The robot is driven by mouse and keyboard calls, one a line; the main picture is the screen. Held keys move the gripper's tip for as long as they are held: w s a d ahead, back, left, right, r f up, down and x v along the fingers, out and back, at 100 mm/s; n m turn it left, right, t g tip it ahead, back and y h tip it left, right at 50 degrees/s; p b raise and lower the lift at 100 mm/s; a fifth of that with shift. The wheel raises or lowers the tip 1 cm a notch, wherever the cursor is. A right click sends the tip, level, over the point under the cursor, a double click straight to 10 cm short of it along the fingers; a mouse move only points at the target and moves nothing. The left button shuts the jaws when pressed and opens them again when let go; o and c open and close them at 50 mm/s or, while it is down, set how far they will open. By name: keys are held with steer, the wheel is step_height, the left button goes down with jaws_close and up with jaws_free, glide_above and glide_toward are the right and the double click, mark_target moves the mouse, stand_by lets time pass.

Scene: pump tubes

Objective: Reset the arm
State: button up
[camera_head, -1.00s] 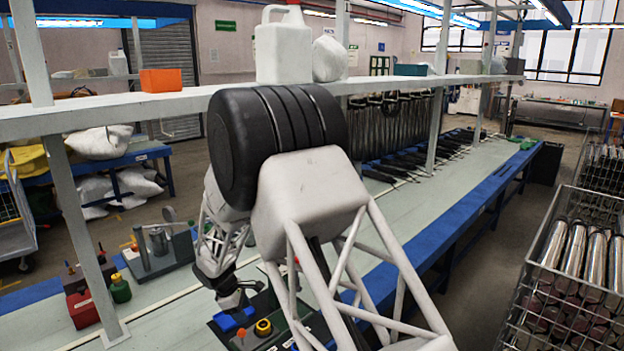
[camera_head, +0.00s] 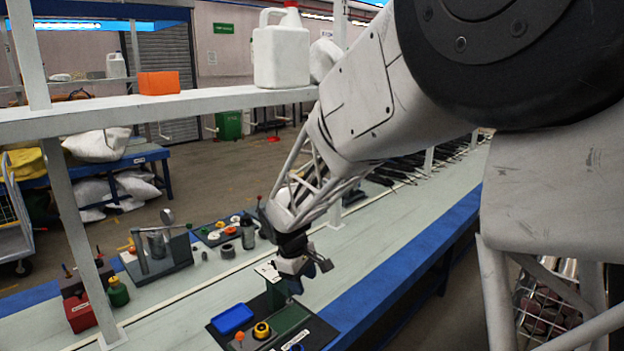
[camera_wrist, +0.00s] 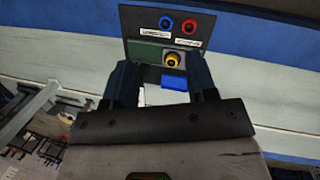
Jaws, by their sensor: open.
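My gripper (camera_head: 303,268) is above the bench, just behind and above a dark fixture board (camera_head: 217,330) in the head view. In the wrist view my gripper (camera_wrist: 160,80) is open, its two dark fingers apart with nothing held between them. The board shows beyond the fingers in the wrist view (camera_wrist: 134,24), with a blue ring, a red ring, a yellow ring and white labels. A blue block (camera_head: 232,318) and a yellow ring (camera_head: 262,330) sit on the board. The gripper partly hides a green block at the board's back.
A press-like device (camera_head: 157,250) stands on the bench behind the board, near another board of small parts (camera_head: 222,230). A green bottle (camera_head: 118,291) and red box (camera_head: 80,312) are at left. A white shelf (camera_head: 150,112) holding a white jug (camera_head: 281,50) crosses above the bench.

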steer(key=s+d+r+m+y, duration=0.1)
steer(key=s+d+r+m, duration=0.2)
steer(key=s+d+r, duration=0.35)
steer(key=s+d+r+m, duration=0.3)
steer(key=s+d+r, duration=0.1)
steer(key=s+d, duration=0.5)
steer(key=s+d+m+t, duration=0.1)
steer(key=s+d+m, duration=0.1)
steer(key=s, duration=0.7)
steer(key=s+d+m+y, duration=0.1)
steer(key=s+d+m, duration=0.2)
steer(key=s, duration=0.6)
steer(key=shift+s+d+r+m+t, duration=0.15)
steer(key=shift+s+r+m+t, duration=0.2)
steer(key=shift+s+m+t, duration=0.05)
stand_by(0.7)
